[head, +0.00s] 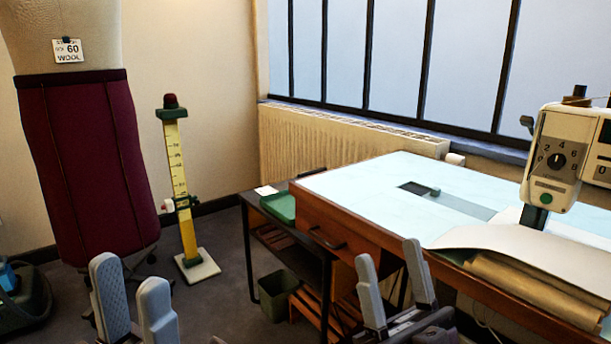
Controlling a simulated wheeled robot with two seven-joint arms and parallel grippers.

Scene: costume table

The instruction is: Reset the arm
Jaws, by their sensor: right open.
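My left gripper (131,280) shows at the bottom left, in front of the dress form. Its two grey fingers point up with a gap and nothing visible between them. My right gripper (394,260) is at the bottom centre, in front of the table's drawer side. Its grey fingers are spread wide and empty. The lower parts of both grippers are cut off by the picture's bottom edge.
A sewing machine (552,160) stands on the pale-topped table (365,188) at right, with fabric at its front. A dark side table (262,222) holds a green tray (279,206). A maroon-skirted dress form (85,165) and yellow measuring stand (180,185) stand left. A bin (277,293) sits below.

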